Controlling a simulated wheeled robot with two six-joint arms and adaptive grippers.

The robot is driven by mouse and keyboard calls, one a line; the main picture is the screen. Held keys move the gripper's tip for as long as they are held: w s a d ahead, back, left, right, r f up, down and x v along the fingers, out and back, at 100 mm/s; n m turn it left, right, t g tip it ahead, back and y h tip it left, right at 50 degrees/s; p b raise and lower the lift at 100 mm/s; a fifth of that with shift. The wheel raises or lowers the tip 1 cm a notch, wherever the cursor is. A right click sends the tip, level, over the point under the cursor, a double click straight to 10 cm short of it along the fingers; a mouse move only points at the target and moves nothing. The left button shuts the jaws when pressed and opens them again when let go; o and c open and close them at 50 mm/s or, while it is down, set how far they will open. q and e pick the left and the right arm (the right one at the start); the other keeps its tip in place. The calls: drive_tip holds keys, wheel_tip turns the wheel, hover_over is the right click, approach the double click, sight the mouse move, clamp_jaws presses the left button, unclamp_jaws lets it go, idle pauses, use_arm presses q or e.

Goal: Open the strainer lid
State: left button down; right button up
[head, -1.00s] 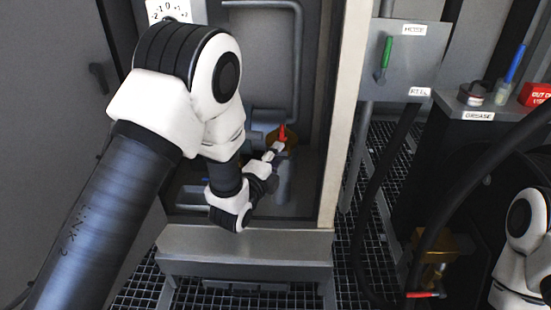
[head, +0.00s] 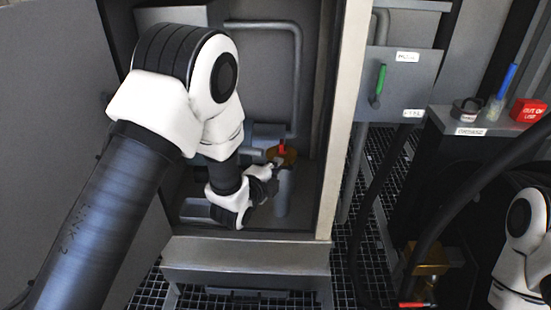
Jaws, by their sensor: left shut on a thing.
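Inside the open grey cabinet, a round brass-coloured strainer lid (head: 290,156) with a small red part (head: 281,147) on it sits on top of a grey upright pipe body (head: 283,195). My left gripper (head: 276,167) reaches in from the left and is shut at the near edge of the lid. The gripper is small and dark here, so the exact grip point is hard to see. My right arm shows only at the right edge, with its gripper out of view.
The cabinet's pale right door post (head: 345,120) stands close beside the lid. Grey pipes (head: 297,70) run behind it, and a metal step (head: 245,262) is in front. Right of the post are a green-handled panel (head: 405,85), a black hose (head: 440,220) and a grease shelf (head: 480,125).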

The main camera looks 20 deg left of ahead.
use_arm(q)
drive_tip(key=w+r+g+p, duration=0.1)
drive_tip(key=r+g+p, duration=0.1)
drive_tip(key=p, duration=0.3)
drive_tip(key=w+r+n+g+p, duration=0.1)
drive_tip(key=r+g+p, duration=0.1)
drive_tip(key=p, duration=0.4)
drive_tip(key=w+a+r+g+p, duration=0.1)
drive_tip(key=r+g+p, duration=0.1)
drive_tip(key=r+p, duration=0.2)
drive_tip(key=shift+w+a+n+g+h+p, duration=0.1)
drive_tip(key=shift+w+n+g+h+p, duration=0.25)
drive_tip(key=shift+p, duration=0.7)
drive_tip(key=w+a+r+p, duration=0.2)
drive_tip(key=w+p, duration=0.5)
drive_tip(key=w, duration=0.2)
drive_tip(key=shift+a+r, duration=0.15)
drive_tip(key=shift+r, duration=0.1)
drive_tip(key=c, duration=1.2)
unclamp_jaws()
drive_tip(key=shift+a+f, duration=0.1)
drive_tip(key=shift+c, duration=0.2)
drive_tip(key=v, duration=1.2)
drive_tip(key=shift+r, duration=0.2)
